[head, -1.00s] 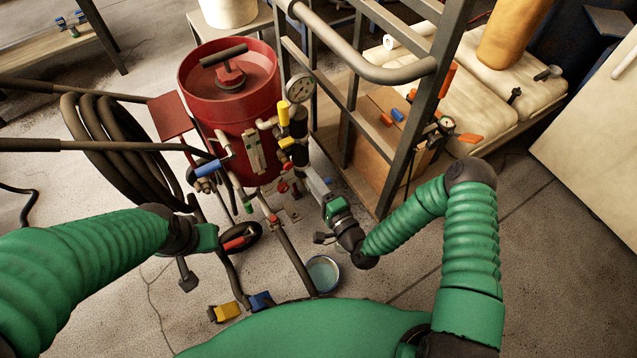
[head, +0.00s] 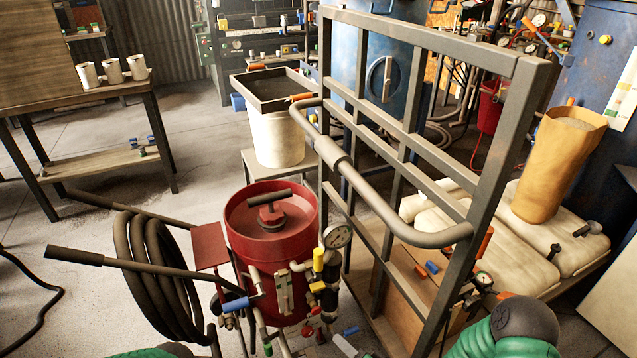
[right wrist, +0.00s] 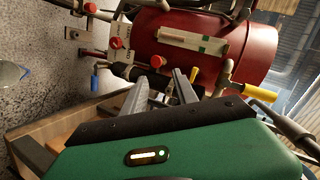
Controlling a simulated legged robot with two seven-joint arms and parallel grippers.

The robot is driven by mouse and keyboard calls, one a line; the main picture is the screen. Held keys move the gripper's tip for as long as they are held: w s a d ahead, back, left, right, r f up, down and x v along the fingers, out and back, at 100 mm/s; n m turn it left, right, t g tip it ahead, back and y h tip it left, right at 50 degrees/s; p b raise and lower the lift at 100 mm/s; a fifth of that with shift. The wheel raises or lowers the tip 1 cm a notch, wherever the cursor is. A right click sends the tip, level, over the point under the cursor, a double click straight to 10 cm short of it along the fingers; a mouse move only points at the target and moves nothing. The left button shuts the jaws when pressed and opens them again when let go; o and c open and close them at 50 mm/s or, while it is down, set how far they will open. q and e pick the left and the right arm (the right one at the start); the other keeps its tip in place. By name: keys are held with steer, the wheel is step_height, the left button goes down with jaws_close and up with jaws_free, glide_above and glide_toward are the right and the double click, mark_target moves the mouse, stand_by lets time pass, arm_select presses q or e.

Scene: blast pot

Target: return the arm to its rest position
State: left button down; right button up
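The red blast pot (head: 268,225) stands upright at the lower centre of the head view, with its T-handled lid, gauge and valves. It shows sideways in the right wrist view (right wrist: 235,55). My right gripper (right wrist: 160,95) has its two grey fingers apart, with nothing seen held between them. It is close to the pot's lower pipes and valves. In the head view only a grey finger part of the right gripper (head: 346,345) shows at the bottom edge. My green right arm is at the bottom right. Only a sliver of my left arm shows at the bottom; its gripper is out of view.
A grey metal rack cart (head: 420,235) stands right of the pot, close to my right arm. Coiled black hose (head: 150,270) and cart handles are to the left. A paper bag (head: 555,165) stands on sacks at right. Open floor (head: 200,130) lies at the back left.

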steer(key=s+d+r+n+g+h, duration=0.7)
steer(key=s+d+r+g, duration=0.2)
steer(key=s+d+r, duration=0.45)
steer(key=w+a+p+v, duration=0.1)
steer(key=p+v, duration=1.2)
steer(key=w+a+p+v, duration=0.1)
steer(key=w+p+v, duration=0.1)
steer(key=p+v, duration=1.1)
steer(key=shift+p+v, duration=0.4)
steer(key=shift+v, duration=0.45)
steer(key=shift+w+a, duration=0.1)
steer(key=shift+w, duration=0.25)
